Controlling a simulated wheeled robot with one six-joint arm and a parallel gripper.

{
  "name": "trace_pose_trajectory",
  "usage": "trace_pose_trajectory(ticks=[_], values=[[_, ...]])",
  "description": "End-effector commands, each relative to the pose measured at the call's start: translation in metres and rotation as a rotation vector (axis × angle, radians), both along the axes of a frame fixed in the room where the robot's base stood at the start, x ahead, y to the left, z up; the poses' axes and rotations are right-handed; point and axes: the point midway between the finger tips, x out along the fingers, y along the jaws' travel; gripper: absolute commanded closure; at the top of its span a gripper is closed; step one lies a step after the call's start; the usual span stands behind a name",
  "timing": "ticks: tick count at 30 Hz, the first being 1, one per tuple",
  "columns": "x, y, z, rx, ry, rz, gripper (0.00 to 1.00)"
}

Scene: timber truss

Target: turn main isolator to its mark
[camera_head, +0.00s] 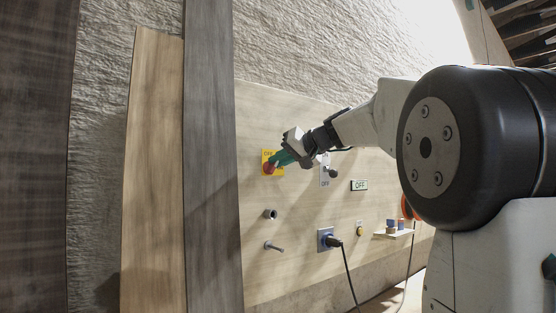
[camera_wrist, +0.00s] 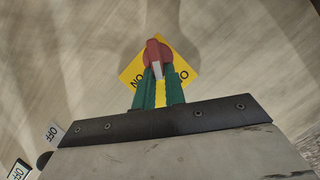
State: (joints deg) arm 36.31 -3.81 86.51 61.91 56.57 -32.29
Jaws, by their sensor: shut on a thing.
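The main isolator is a red knob (camera_head: 269,168) on a square yellow plate (camera_head: 266,156) at the left part of the pale board. In the wrist view the red knob (camera_wrist: 153,51) shows past my fingertips, with a pale grey bar at its middle. The plate (camera_wrist: 184,51) looks like a diamond there, with black lettering partly hidden by my fingers. My gripper (camera_head: 281,160) reaches in from the right. Its green fingers (camera_wrist: 158,78) are shut on the red knob. The fingers hide part of the knob, and I cannot make out the mark clearly.
Right of the isolator are a lever switch (camera_head: 325,172) and an OFF sign (camera_head: 359,185). Below are a round socket (camera_head: 271,214), a peg (camera_head: 275,247), a plugged outlet (camera_head: 326,239) with a hanging cable, a yellow-plated button (camera_head: 360,230) and a small shelf (camera_head: 394,234) with blocks.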

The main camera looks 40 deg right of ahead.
Motion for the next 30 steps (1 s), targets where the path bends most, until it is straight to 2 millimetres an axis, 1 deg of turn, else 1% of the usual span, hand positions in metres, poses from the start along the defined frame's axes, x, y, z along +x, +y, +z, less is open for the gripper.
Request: trace_pose_trajectory(ticks=[1, 21, 30], values=[[0.001, -0.002, -0.003, 0.048, 0.006, 0.000, 1.00], [0.001, -0.010, -0.017, 0.676, 0.028, 0.002, 1.00], [0.001, -0.010, -0.021, 0.883, 0.035, 0.003, 1.00]])
